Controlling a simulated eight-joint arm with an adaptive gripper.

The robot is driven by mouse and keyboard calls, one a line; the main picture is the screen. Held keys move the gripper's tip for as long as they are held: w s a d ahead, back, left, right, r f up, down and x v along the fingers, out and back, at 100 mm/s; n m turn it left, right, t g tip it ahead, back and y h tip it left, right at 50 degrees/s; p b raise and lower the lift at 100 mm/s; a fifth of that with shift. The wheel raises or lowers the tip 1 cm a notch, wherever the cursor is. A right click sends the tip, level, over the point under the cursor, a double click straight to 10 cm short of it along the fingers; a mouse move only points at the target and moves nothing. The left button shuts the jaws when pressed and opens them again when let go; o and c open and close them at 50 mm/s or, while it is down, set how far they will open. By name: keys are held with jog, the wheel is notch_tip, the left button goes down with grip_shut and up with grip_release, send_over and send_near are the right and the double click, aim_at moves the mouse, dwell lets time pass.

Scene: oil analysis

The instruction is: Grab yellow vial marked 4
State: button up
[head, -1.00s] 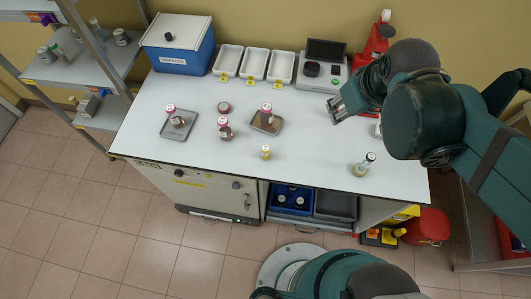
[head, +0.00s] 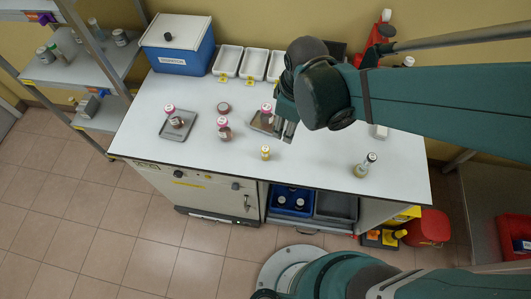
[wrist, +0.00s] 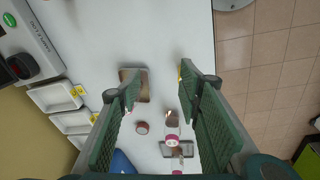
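A small yellow vial (head: 265,153) stands upright near the front edge of the white bench. I cannot read a number on it.
A metal tray (wrist: 144,90) with a pink-capped jar (head: 267,107) lies beside my gripper. Another pink-capped jar (head: 223,122), a low round jar (head: 224,107) and a left tray (head: 188,130) stand left. White trays (head: 228,61) line the back. The bench's front right is mostly clear.

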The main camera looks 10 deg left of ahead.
aim_at(266, 148)
jog(key=s+a+f+n, duration=0.1)
jog(key=a+f, duration=0.1)
jog(key=s+a+f+n+g, duration=0.1)
jog(key=a+f, duration=0.1)
jog(key=s+a+f+n, duration=0.1)
jog(key=a+f+n, duration=0.1)
jog(key=shift+a+f+h, duration=0.15)
jog(key=shift+a+h, duration=0.05)
jog(key=shift+h, duration=0.2)
jog(key=shift+f+b, duration=0.35)
jog(key=shift+f, duration=0.95)
jog(key=shift+f, duration=0.1)
jog(key=shift+w+d+f+b, duration=0.1)
jog(key=shift+f+b, duration=0.3)
jog(key=shift+f, duration=2.1)
jog(key=c, duration=0.9)
